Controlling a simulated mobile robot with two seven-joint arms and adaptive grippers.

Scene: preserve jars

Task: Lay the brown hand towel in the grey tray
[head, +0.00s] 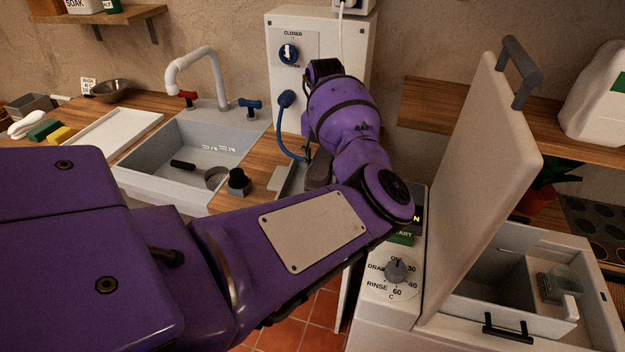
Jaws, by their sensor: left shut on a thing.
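My left arm reaches across the view from the left, and its wrist bends down beside the white cabinet. My left gripper (308,152) is mostly hidden behind my own forearm; only a dark part of it shows. It is shut on a dull brown thing, which looks like the brown hand towel (318,172), of which only a small piece shows. The towel piece is at or just above a grey tray (289,182) on the counter, mostly hidden by my arm. I cannot tell whether they touch. My right gripper is not in view.
A sink (185,150) with a tap (190,68) lies left of the tray. A white cabinet (325,50) with a blue hose (283,125) stands behind. A washer (505,240) with its lid (485,170) raised stands at the right. A white board (118,132) lies on the counter.

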